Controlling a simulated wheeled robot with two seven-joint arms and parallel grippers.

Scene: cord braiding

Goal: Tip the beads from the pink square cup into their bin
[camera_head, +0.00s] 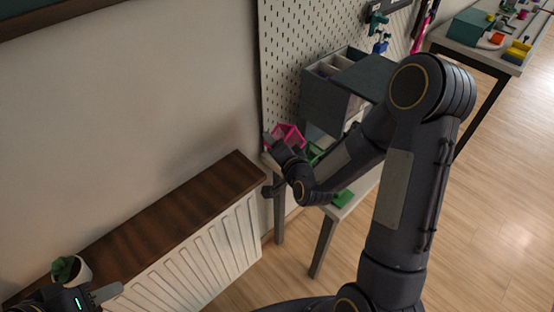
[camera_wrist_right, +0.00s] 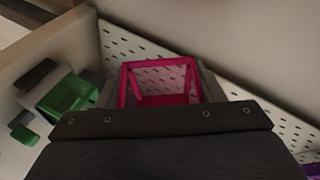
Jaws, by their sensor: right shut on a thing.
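The pink square cup (camera_head: 290,132) is beside the pegboard, over the far left end of the workbench. In the right wrist view the pink cup (camera_wrist_right: 160,98) sits between the two fingers of my right gripper (camera_wrist_right: 160,88), which is shut on it. The pegboard's holes show through the cup's pink frame. No beads can be made out. In the head view my right gripper (camera_head: 277,143) is small and partly hidden by the cup and its own wrist. My left gripper (camera_head: 104,294) is at the lower left; only one finger shows clearly. I cannot tell which bin is the beads' own.
A grey bin cabinet (camera_head: 328,103) stands against the pegboard (camera_head: 283,60). Green pieces (camera_head: 343,198) lie on the bench; a green container (camera_wrist_right: 68,95) shows in the right wrist view. A radiator with a wooden top (camera_head: 165,215) and a potted plant (camera_head: 72,270) are at left.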

